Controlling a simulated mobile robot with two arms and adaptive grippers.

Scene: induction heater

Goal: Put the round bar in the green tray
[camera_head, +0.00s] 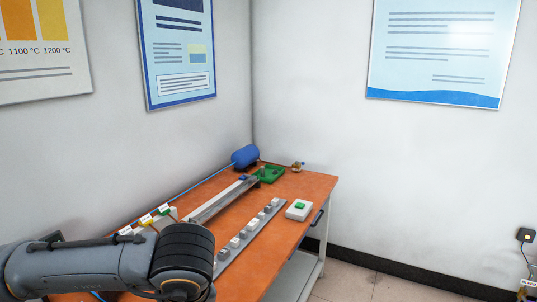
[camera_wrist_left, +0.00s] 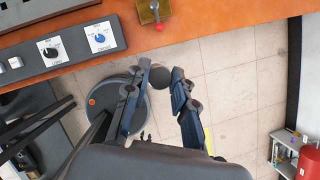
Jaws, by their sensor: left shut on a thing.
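In the left wrist view my left gripper (camera_wrist_left: 161,74) has its two dark fingers apart, shut on a dark round piece (camera_wrist_left: 162,79). This looks like the end of the round bar; its length is not clear. The gripper is over the floor, beside the orange table's edge. In the head view my left arm covers the lower left, and its gripper is not seen. The green tray (camera_head: 268,174) is at the far end of the table, apart from my arm. My right gripper is not in view.
The orange table (camera_head: 275,225) carries a long grey channel (camera_head: 215,205), a row of grey blocks (camera_head: 247,236), a green-button box (camera_head: 299,210) and a blue cylinder (camera_head: 244,156). In the wrist view a knob panel (camera_wrist_left: 75,42) and red-knobbed lever (camera_wrist_left: 155,12) are at the table edge.

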